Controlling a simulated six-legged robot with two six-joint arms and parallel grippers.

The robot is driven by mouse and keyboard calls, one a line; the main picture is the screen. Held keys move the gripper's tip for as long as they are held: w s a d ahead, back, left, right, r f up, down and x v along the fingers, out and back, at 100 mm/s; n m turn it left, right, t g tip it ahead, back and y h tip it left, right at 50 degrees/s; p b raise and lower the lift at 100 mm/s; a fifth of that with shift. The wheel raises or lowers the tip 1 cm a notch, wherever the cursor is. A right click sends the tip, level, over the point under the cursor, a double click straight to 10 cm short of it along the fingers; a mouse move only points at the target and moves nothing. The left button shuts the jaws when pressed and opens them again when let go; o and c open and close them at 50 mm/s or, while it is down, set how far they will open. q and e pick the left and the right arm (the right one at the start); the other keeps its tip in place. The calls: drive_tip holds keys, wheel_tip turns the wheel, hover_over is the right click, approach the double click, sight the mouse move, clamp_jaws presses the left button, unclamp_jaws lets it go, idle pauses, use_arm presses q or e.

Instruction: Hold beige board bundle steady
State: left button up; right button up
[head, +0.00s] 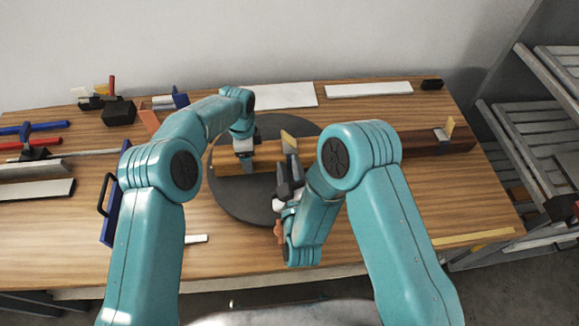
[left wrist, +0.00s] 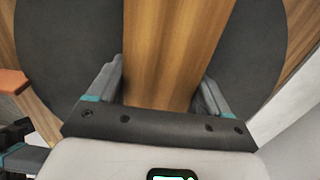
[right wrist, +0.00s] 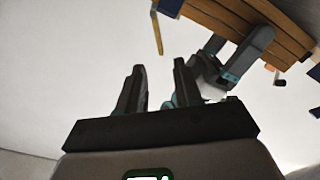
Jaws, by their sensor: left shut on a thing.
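The beige board bundle (head: 267,156) lies across a dark round turntable (head: 232,203) on the wooden table. My left gripper (head: 245,160) comes down on the left part of the bundle. In the left wrist view the bundle (left wrist: 172,50) runs between the two fingers of the left gripper (left wrist: 160,88), which is shut on it. My right gripper (head: 289,172) is in front of the bundle, near its middle. In the right wrist view the right gripper's fingers (right wrist: 160,85) stand apart with nothing between them. Whether it touches the bundle is unclear.
A dark brown beam (head: 425,145) with a clamp (head: 442,133) extends to the right. A blue-edged piece with a black handle (head: 110,205) and several tools stand at the left. White boards (head: 370,89) lie at the back. Grey racks (head: 530,140) stand at the right. The front right table is mostly clear.

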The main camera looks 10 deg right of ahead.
sight(285, 132)
drive_tip(key=w+n+g+h, duration=0.1)
drive_tip(key=w+n, duration=0.3)
drive_tip(key=n, duration=0.7)
drive_tip(key=w+n+g+h, duration=0.1)
drive_tip(key=w+n, duration=0.3)
drive_tip(key=n, duration=0.7)
drive_tip(key=w+n+g+h, duration=0.1)
drive_tip(key=w+n, duration=0.3)
drive_tip(key=n, duration=0.7)
drive_tip(key=shift+w+f+n+g, duration=0.1)
drive_tip(key=shift+f+n+g, duration=0.05)
drive_tip(key=shift+n+g, duration=0.3)
